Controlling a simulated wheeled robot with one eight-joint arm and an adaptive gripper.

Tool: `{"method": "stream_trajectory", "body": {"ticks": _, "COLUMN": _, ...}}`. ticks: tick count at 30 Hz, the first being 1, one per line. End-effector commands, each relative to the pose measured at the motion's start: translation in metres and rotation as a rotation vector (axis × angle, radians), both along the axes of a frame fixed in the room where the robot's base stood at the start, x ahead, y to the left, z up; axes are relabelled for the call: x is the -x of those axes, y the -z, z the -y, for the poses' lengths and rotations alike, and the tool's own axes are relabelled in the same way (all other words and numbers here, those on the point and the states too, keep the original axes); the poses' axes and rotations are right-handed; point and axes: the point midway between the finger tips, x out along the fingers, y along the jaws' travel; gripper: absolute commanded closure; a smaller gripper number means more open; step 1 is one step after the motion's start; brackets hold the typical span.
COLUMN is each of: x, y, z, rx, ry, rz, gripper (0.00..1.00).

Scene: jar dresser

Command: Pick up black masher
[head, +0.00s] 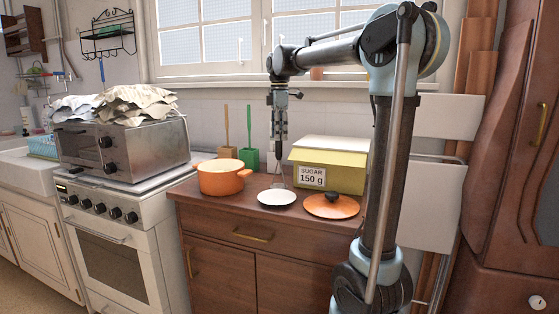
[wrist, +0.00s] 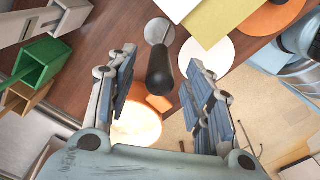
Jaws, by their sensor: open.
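The black masher (wrist: 160,72) has a black handle and a round silver metal head. In the wrist view it lies at the upper middle, with its handle pointing toward me between my fingers. My gripper (wrist: 160,64) is open, with one finger on each side of the handle in the picture and no visible contact. In the head view my gripper (head: 279,165) points down above the dresser top, behind the white plate (head: 277,197). The masher is hard to make out there, near my fingertips.
An orange pot (head: 222,178) stands left of my gripper, and a yellow sugar box (head: 335,171) stands to the right. An orange lid with a black knob (head: 331,206) lies in front of the box.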

Motion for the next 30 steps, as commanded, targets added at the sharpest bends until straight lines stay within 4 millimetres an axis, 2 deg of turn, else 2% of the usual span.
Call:
{"method": "stream_trajectory", "body": {"ticks": 12, "x": -0.001, "y": 0.046, "z": -0.002, "rx": 0.0, "ry": 0.0, "rz": 0.0, "gripper": 0.53}}
{"method": "stream_trajectory", "body": {"ticks": 22, "x": -0.001, "y": 0.052, "z": -0.002, "rx": 0.0, "ry": 0.001, "rz": 0.0, "gripper": 0.53}}
{"method": "stream_trajectory", "body": {"ticks": 23, "x": -0.001, "y": 0.052, "z": -0.002, "rx": 0.0, "ry": 0.001, "rz": 0.0, "gripper": 0.57}}
{"method": "stream_trajectory", "body": {"ticks": 28, "x": -0.001, "y": 0.052, "z": -0.001, "rx": 0.0, "ry": 0.001, "rz": 0.0, "gripper": 0.96}}
{"method": "stream_trajectory", "body": {"ticks": 29, "x": -0.001, "y": 0.052, "z": -0.001, "rx": 0.0, "ry": 0.001, "rz": 0.0, "gripper": 1.0}}
{"method": "stream_trajectory", "body": {"ticks": 30, "x": -0.001, "y": 0.052, "z": -0.001, "rx": 0.0, "ry": 0.002, "rz": 0.0, "gripper": 1.0}}
